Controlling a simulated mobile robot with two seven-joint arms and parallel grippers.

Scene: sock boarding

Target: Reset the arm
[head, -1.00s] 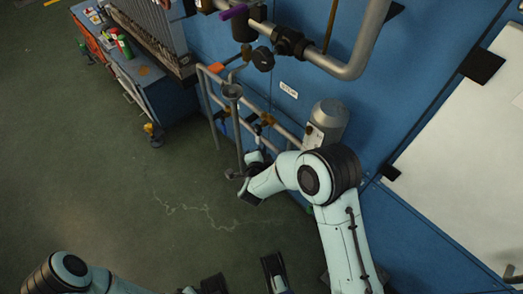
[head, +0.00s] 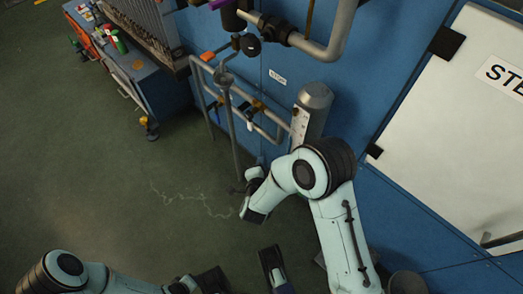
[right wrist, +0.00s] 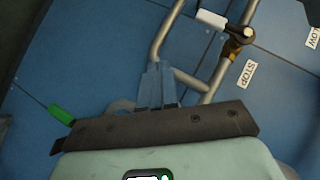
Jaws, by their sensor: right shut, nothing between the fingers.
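My right arm (head: 303,174) reaches up from the bottom right in the head view and bends down to the left, its wrist (head: 257,198) below the wall pipes. In the right wrist view my right gripper (right wrist: 156,72) is shut and empty, its blue-grey fingers together in front of the blue wall and the grey pipes. I cannot tell whether the fingertips touch a pipe. My left arm (head: 70,264) lies low along the bottom left edge of the head view. Dark parts show at the bottom edge, and I cannot make out my left gripper's jaws there.
Grey pipes (head: 232,125) and a grey cylinder (head: 314,104) stand against the blue wall near my right arm. A STOP label (right wrist: 246,74) is on the wall. A white panel (head: 455,140) is at right, and a blue workbench (head: 150,85) at upper left. The green floor (head: 90,180) is open at left.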

